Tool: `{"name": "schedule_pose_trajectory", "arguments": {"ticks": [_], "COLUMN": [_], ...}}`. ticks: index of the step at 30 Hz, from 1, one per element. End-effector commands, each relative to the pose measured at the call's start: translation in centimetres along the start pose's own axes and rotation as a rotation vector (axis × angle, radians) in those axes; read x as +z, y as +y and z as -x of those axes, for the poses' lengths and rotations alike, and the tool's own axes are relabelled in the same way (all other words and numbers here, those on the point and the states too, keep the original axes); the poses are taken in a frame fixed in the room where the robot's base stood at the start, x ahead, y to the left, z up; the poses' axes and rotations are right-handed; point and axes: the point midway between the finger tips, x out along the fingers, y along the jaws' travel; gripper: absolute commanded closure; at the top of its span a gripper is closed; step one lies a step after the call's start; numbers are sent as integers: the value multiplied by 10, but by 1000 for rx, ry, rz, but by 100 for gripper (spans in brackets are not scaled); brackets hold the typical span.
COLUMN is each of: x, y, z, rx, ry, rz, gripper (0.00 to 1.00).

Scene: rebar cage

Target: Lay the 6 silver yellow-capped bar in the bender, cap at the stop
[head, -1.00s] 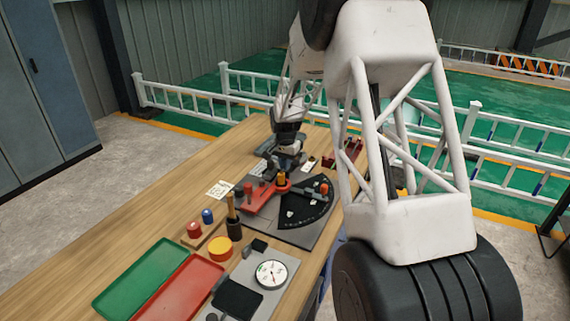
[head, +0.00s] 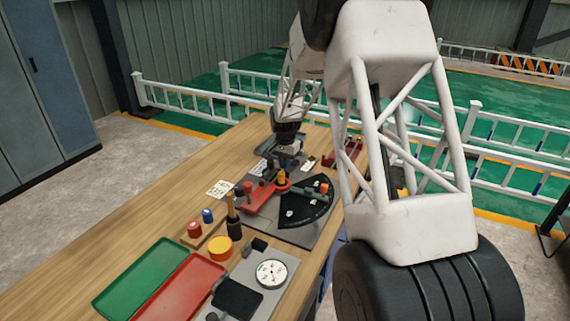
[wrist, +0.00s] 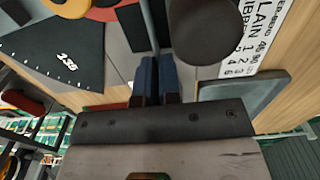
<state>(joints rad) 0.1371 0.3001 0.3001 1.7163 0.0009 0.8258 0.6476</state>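The bender has a red body (head: 262,199) and a black angle plate (head: 308,207) with white marks, and stands mid-table. The plate also shows at upper left in the wrist view (wrist: 62,55). My gripper (wrist: 157,75) has its two blue fingers close together, pointing down beside the bender's far end. A narrow grey strip runs up from between the fingertips in the wrist view; I cannot tell whether it is the bar. In the head view my gripper (head: 287,162) is small and partly hidden. I cannot make out a silver bar or its yellow cap.
A dark cylinder (wrist: 205,28) and dark block (wrist: 130,28) stand near the fingers. A blue-grey tray (wrist: 255,100) and a printed card (wrist: 250,40) lie to the right. A mallet (head: 233,218), green tray (head: 140,278), red tray (head: 182,290) and dial (head: 271,273) are nearer in the head view.

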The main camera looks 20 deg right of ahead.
Motion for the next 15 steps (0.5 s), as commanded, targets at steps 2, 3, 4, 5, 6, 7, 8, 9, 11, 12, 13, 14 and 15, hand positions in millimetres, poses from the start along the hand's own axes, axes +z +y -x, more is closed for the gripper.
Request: {"name": "schedule_pose_trajectory", "arguments": {"ticks": [2, 3, 4, 5, 6, 7, 8, 9, 11, 12, 13, 14, 15], "x": [-1, -1, -1, -2, -2, -2, -3, -3, -4, -4, -4, -5, -5], "y": [0, 0, 0, 0, 0, 0, 0, 0, 0, 0, 0, 0, 0], "z": [0, 0, 0, 0, 0, 0, 0, 0, 0, 0, 0, 0, 0], "rx": [0, 0, 0, 0, 0, 0, 0, 0, 0, 0, 0, 0, 0], "ry": [0, 0, 0, 0, 0, 0, 0, 0, 0, 0, 0, 0, 0], "rz": [0, 0, 0, 0, 0, 0, 0, 0, 0, 0, 0, 0, 0], "gripper": [100, 100, 100, 100, 100, 100, 100, 100, 100, 100, 100, 100, 100]}}
